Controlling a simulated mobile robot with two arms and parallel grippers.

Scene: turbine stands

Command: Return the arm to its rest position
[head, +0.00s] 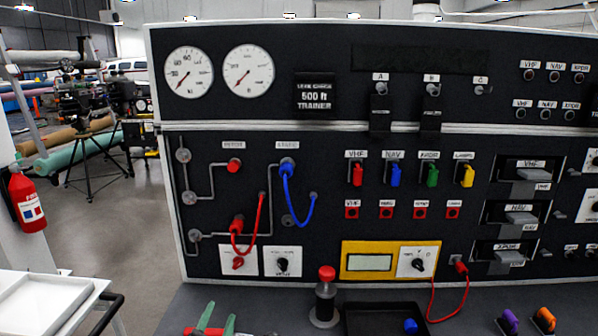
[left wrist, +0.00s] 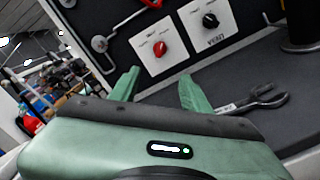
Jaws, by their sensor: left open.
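My right gripper is in neither view.
A dark fork-ended tool (left wrist: 262,98) lies on the bench right of the fingers. A red-topped black cylinder (head: 325,298) and a dark tray (head: 385,318) stand on the bench. Red and blue hoses (head: 300,215) loop from the panel. A white tray (head: 40,303) is at left.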

